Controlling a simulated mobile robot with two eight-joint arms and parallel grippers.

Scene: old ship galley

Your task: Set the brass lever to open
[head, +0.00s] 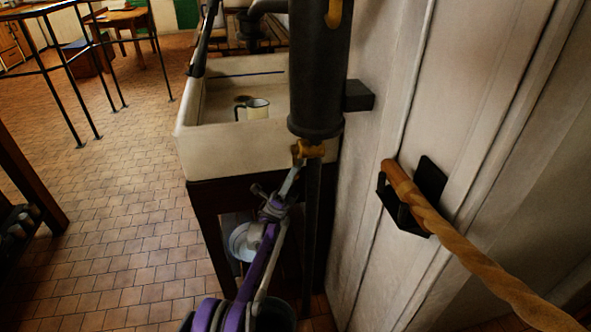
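A brass fitting (311,149), which looks like the lever, sits at the lower end of a thick black upright cylinder (318,80). Another brass-coloured piece (334,13) shows higher on the same cylinder, at the top edge of the view. My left gripper (298,163) reaches up from below on its purple arm. Its tips are at the left side of the lower brass fitting and seem to touch it. Whether the fingers are closed on it is too small to tell. The lever's exact setting is unclear. My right gripper is not in view.
A white sink (230,155) with an enamel mug (254,108) in it stands just left of the cylinder.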

